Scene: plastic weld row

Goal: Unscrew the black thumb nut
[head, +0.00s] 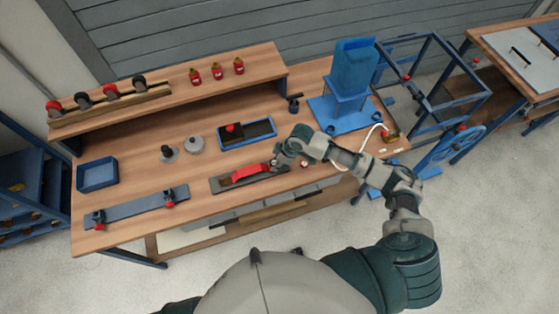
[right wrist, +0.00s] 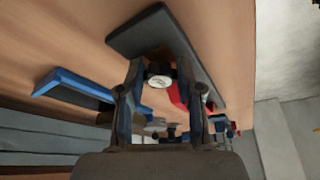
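A dark plate (head: 222,186) lies on the bench with a red curved part (head: 250,173) on it. My right gripper (head: 279,160) is low over the plate's right end and hides that spot in the head view. In the right wrist view, the plate (right wrist: 150,30) lies beyond the fingers. A small round black piece with a pale, shiny centre (right wrist: 158,76), seemingly the thumb nut, sits between the two fingertips. The fingers are apart, with a visible gap on each side of it. The red part also shows beside the right finger (right wrist: 178,95). My left gripper is out of view.
A blue tray (head: 262,143) with dark and red pieces lies behind the plate. A black knob (head: 167,152) and a grey disc (head: 195,144) stand to its left. A clamped strip (head: 137,206) lies front left. A blue stand (head: 347,108) is at right.

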